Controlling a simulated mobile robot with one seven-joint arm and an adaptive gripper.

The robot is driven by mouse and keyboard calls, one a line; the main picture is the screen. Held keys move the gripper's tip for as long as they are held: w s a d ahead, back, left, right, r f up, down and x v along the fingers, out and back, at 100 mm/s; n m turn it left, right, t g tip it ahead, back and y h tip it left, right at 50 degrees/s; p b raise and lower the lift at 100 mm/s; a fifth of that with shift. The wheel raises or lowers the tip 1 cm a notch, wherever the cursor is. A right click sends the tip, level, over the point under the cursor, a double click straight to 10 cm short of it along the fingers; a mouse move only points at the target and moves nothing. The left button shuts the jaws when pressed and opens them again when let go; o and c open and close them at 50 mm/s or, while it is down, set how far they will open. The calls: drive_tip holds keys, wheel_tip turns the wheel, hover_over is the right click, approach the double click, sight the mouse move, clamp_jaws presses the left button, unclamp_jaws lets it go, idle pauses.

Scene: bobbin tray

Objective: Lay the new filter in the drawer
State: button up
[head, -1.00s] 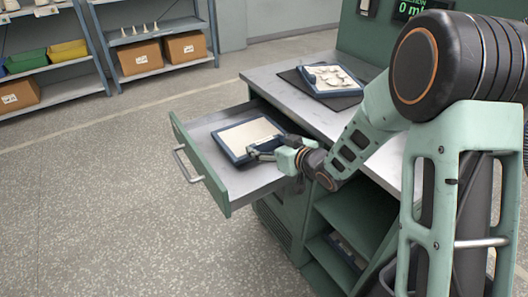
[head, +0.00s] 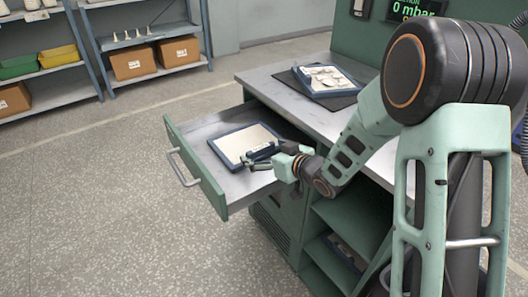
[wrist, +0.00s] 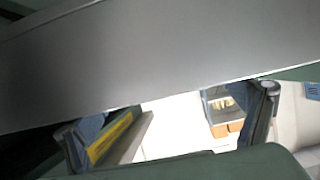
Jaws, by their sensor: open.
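A clean filter, a cream sheet in a blue frame (head: 243,143), lies flat in the open green drawer (head: 211,192), apparently on its grey metal floor. My gripper (head: 254,161) is at the frame's near right edge, low over the drawer floor. Its jaws are open, but the fingers still stand close to the frame; I cannot tell whether they touch it. In the wrist view my gripper (wrist: 170,115) shows its two fingers spread wide, with a grey metal surface across the top. The filter is not clearly seen there.
A second blue-framed filter (head: 329,79) with grey blotches lies on a dark mat (head: 347,102) on the counter (head: 270,77). Open shelves (head: 352,222) are below the counter at right. The drawer's handle (head: 183,168) faces left. Floor to the left is clear.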

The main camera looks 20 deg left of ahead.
drive_tip(key=shift+r, duration=0.2)
drive_tip(key=shift+s+d+r, duration=0.1)
drive_tip(key=shift+d+r, duration=0.1)
drive_tip(key=shift+d, duration=0.05)
drive_tip(key=p+v, duration=0.3)
drive_tip(key=v, duration=0.8)
drive_tip(key=shift+d, duration=0.2)
drive_tip(key=shift+s, duration=0.15)
